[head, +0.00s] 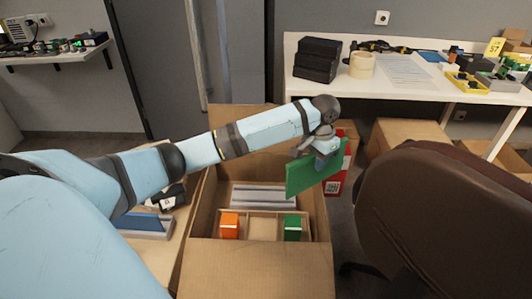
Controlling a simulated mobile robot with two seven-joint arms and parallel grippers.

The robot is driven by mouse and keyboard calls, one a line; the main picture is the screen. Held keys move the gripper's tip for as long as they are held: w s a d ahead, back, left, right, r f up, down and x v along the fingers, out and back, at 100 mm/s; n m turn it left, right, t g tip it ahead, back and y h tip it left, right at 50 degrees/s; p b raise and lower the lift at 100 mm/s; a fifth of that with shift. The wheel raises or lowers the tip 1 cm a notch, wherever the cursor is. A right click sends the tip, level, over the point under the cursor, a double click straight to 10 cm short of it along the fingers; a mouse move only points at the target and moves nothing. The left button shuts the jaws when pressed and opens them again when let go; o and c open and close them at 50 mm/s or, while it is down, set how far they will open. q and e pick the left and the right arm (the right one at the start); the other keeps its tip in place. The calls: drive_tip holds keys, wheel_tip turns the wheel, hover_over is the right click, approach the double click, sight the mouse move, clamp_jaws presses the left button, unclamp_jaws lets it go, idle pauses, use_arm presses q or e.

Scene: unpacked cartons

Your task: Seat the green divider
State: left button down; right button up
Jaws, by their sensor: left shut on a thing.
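The green divider (309,177) is a flat green panel, held upright and a little tilted above the right side of the open carton (257,266). My left gripper (323,153) is shut on the divider near its upper edge. The gripper's fingertips are partly hidden by the wrist and the panel. Inside the carton, an orange box (229,226) and a green box (292,228) stand in compartments on either side of an empty-looking middle one. Grey slotted rails (263,196) lie behind them. My right gripper does not show.
A brown chair back (450,215) stands close on the right. Behind are a red box (338,180), another carton (408,135) and a white table (420,90) with a black organiser (317,60) and a tape roll (362,65). A blue-grey tray (148,225) lies left of the carton.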

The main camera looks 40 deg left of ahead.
use_arm(q)
drive_tip(key=w+a+f+m+b, duration=0.1)
drive_tip(key=a+f+m+b, duration=0.6)
drive_tip(key=a+f, duration=1.2)
drive_tip(key=a+b, duration=0.1)
drive_tip(key=a, duration=0.2)
drive_tip(key=shift+w+a, duration=0.3)
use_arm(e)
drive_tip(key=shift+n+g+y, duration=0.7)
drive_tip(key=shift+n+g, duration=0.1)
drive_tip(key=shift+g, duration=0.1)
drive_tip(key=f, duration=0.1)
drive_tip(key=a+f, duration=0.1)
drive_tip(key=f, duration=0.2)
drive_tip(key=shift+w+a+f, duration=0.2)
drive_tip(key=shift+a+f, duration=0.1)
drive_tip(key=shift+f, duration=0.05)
use_arm(q)
drive_tip(key=shift+f+p, duration=0.15)
drive_tip(key=shift+p, duration=0.25)
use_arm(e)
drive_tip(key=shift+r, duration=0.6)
use_arm(q)
drive_tip(key=shift+f, duration=0.1)
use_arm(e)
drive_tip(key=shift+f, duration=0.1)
